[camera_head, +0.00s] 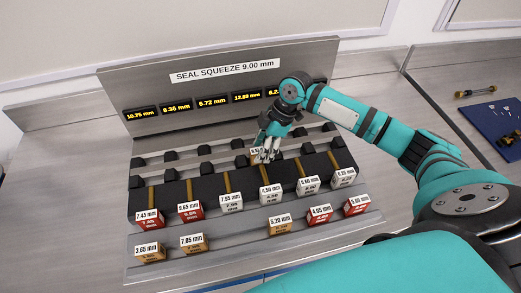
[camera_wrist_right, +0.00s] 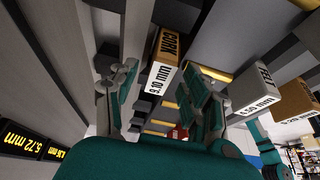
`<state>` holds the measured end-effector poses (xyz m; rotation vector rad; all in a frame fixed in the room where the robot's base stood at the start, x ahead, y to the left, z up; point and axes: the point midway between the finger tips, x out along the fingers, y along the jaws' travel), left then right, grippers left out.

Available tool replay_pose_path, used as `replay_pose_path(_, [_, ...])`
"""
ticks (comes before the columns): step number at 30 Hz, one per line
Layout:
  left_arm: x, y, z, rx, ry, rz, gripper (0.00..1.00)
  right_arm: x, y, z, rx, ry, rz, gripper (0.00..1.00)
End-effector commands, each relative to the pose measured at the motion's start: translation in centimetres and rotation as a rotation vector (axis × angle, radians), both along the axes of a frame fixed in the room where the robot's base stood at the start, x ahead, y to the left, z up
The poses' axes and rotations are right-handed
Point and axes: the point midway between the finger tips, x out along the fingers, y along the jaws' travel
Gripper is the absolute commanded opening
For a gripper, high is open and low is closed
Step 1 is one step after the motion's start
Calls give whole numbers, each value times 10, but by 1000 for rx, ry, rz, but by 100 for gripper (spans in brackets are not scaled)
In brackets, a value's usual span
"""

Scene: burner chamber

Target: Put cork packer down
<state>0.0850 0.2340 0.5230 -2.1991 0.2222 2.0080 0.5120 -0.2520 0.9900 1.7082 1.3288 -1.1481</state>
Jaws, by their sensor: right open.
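The cork packer is a small brown-and-white block, marked "CORK" on its brown face in the right wrist view (camera_wrist_right: 166,62). In the head view its white label (camera_head: 257,151) shows partly behind my right gripper (camera_head: 265,154), up at the dark slotted rack. In the wrist view my right gripper (camera_wrist_right: 160,88) is open, with one finger on each side of the block and space showing beside it. Whether the block's hidden underside rests fully on the rack cannot be told. My left gripper is not in view.
Several labelled blocks in white, red and tan, such as the "4.50 mm" block (camera_head: 270,193), stand in front on the metal stand (camera_head: 225,258). Behind is a panel reading "SEAL SQUEEZE 9.00 mm" (camera_head: 225,71) with yellow displays. A blue mat (camera_head: 488,120) with tools lies at the right.

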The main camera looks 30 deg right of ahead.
Motion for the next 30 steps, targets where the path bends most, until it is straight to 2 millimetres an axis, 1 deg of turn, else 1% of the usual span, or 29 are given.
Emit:
replay_pose_path(1, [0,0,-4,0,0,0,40,1,-5,7,-2,-5,-1,48])
replay_pose_path(9, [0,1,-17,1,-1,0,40,-5,-26,61,-3,-6,-2,48])
replay_pose_path(12, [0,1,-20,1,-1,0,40,-7,-33,78,-3,-6,0,48])
replay_pose_path(15, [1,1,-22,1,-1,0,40,-8,-37,90,-1,-4,-1,48])
replay_pose_path(21, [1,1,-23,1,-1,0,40,-10,-41,101,-1,-1,0,48])
replay_pose_path(30, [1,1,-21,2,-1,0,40,-10,-41,102,0,-1,0,48])
